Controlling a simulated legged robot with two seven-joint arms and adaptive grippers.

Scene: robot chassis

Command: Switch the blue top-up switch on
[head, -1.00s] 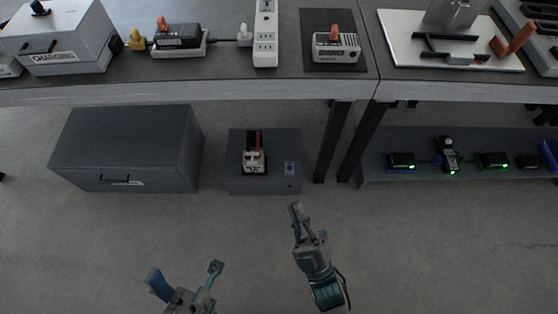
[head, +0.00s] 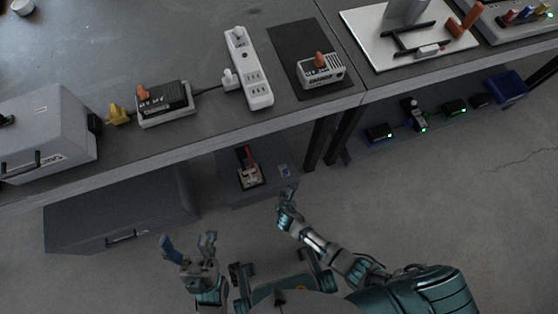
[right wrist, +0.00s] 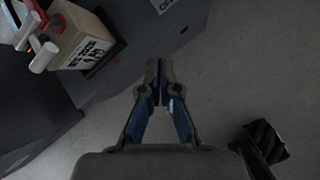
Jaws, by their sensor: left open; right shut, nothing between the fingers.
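Which part is the blue top-up switch I cannot tell. In the head view a small blue-and-white patch (head: 285,171) sits on the low grey box (head: 264,186) under the table, beside a pale device with red parts (head: 249,174). A panel with coloured knobs (head: 522,16), one of them blue, stands at the far top right. My right gripper (head: 287,190) is shut and empty, just in front of the low box. It also shows shut in the right wrist view (right wrist: 160,76), with the pale device (right wrist: 85,42) at upper left. My left gripper (head: 189,246) is open and empty at lower left.
The table (head: 200,165) overhangs the low box, with dark table legs (head: 318,143) to the box's right. A large grey case (head: 115,215) stands left. A low shelf (head: 365,150) on the right carries small devices with green lights. The floor at right is clear.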

